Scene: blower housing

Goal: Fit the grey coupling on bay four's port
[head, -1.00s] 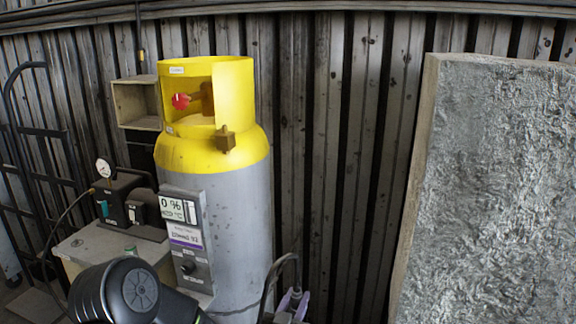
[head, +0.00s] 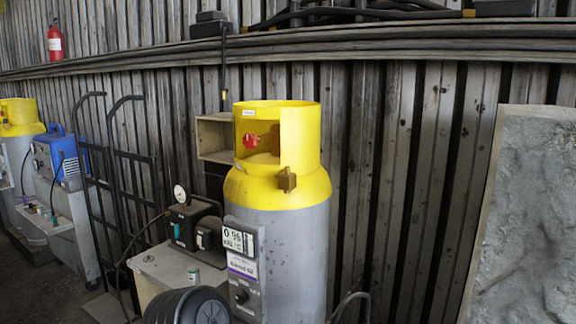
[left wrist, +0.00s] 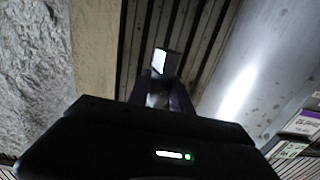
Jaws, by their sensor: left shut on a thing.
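In the left wrist view my left gripper (left wrist: 160,88) is shut on a small grey piece (left wrist: 166,62) with a bright face. It looks like the grey coupling, but it is dim and partly hidden by the fingers. In the head view this gripper is out of sight; only a dark round link of my arm shows at the bottom. A tall grey cylinder with a yellow collar (head: 280,224) stands at the centre, with a brass fitting (head: 287,180) on its front and a red knob (head: 250,141) inside the collar. I cannot tell which port is bay four's.
A display panel (head: 243,262) is on the cylinder. Left of it, a gauge unit (head: 193,228) sits on a box. Black hand-truck frames (head: 121,165), a blue machine (head: 62,160) and a second cylinder stand farther left. A rough grey slab (head: 530,220) is at right, before the corrugated wall.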

